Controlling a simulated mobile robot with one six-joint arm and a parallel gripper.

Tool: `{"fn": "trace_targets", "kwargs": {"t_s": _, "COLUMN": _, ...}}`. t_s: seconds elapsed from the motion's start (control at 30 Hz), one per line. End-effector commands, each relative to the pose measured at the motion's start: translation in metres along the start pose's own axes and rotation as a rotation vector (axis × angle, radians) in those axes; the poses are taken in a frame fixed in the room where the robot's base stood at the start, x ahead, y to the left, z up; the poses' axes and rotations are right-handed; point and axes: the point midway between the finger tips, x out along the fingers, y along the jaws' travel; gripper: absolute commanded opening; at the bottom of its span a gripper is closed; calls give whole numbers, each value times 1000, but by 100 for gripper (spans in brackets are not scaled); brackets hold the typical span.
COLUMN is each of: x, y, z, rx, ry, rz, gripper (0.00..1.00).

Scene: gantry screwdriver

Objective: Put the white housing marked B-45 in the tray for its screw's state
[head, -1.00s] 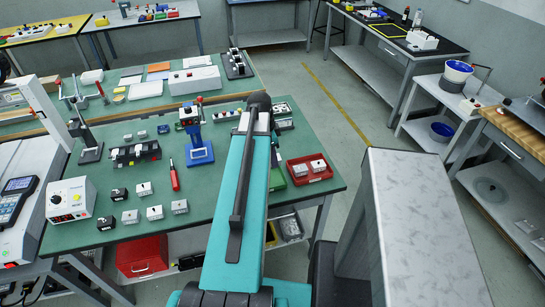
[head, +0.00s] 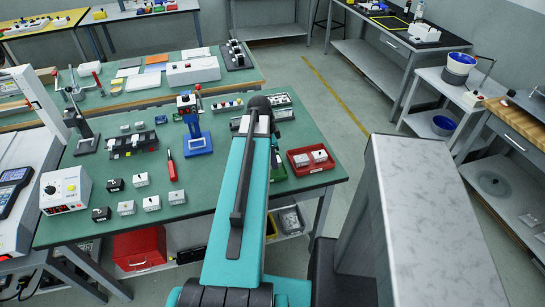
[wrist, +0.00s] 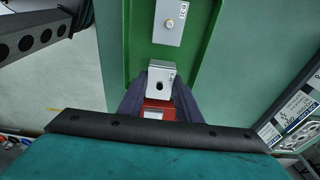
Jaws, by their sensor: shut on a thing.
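In the wrist view my gripper (wrist: 160,92) is shut on a white housing (wrist: 159,70), held between its two dark fingers. A dark round hole shows on the housing's face; its small side marking is too small to read. The housing is over the green tray (wrist: 208,40), and I cannot tell whether it touches the floor. Another white housing (wrist: 170,22) with a brass-coloured screw head lies farther up in that tray. In the head view my arm hides the gripper and most of the green tray (head: 279,176). A red tray (head: 335,164) beside it holds two white housings.
Several white housings (head: 126,208) and two black ones (head: 101,214) stand at the table's front left. A red screwdriver (head: 172,170), a blue press stand (head: 198,143) and a white control box (head: 66,192) are on the green table (head: 225,178). Floor is open to its right.

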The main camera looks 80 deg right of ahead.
Motion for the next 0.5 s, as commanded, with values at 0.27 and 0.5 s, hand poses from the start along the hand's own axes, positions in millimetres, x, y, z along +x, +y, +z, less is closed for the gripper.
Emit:
{"fn": "trace_targets", "kwargs": {"t_s": 0.27, "x": 15, "y": 0, "z": 2, "rx": 0, "ry": 0, "rz": 0, "gripper": 4}}
{"fn": "trace_targets", "kwargs": {"t_s": 0.5, "x": 16, "y": 0, "z": 2, "rx": 0, "ry": 0, "rz": 0, "gripper": 4}}
